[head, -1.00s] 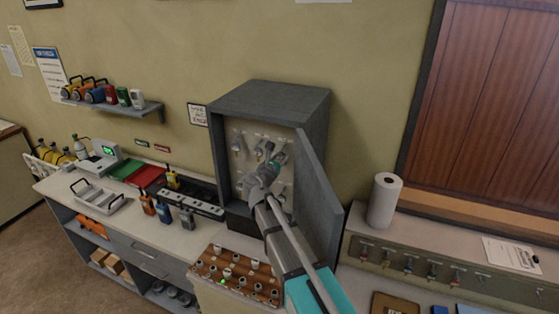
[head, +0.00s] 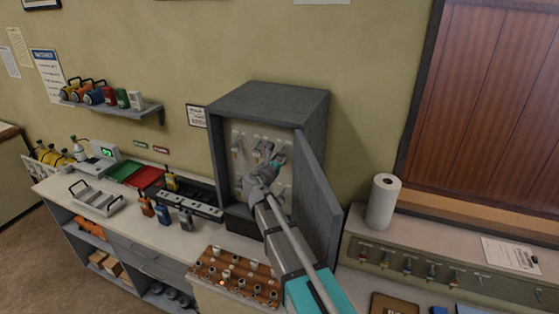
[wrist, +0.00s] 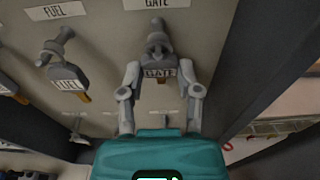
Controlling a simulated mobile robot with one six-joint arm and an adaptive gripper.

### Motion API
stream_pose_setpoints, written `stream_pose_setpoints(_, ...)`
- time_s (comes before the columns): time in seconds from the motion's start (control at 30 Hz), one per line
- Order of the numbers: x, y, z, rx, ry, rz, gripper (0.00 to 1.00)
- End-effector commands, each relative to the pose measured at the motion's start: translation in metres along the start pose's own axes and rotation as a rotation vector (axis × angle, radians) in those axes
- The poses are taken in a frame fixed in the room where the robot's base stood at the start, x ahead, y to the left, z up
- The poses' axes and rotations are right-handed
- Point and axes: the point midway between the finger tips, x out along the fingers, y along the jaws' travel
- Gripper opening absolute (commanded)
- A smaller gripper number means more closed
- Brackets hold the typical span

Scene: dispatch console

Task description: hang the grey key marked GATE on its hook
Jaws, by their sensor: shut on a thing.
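The grey key (wrist: 160,73) marked GATE is between the two fingers of my gripper (wrist: 160,82) in the wrist view, its tag facing me. A hook (wrist: 157,40) sticks out of the panel just above and behind the key, under a white GATE label (wrist: 157,3). The key's top overlaps the hook in the picture; I cannot tell whether it is over it. In the head view my gripper (head: 270,165) is inside the open grey cabinet (head: 268,100) and hides the key. My gripper is shut on the key.
A key marked FUEL (wrist: 68,78) hangs to the left, under a FUEL label (wrist: 56,10). Smaller hooks show lower on the panel. The cabinet door (head: 318,195) stands open close to the right of my arm. A wooden peg board (head: 235,278) sits in front.

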Motion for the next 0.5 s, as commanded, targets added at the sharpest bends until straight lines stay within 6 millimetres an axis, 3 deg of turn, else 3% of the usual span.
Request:
stream_pose_setpoints(0.33,0.0061,0.0005,0.0006,-0.001,-0.001,0.0,0.07)
stream_pose_setpoints(0.37,0.0064,0.0005,0.0006,-0.001,-0.001,0.0,0.01)
stream_pose_setpoints(0.5,0.0071,0.0005,0.0008,-0.001,-0.001,0.0,0.0)
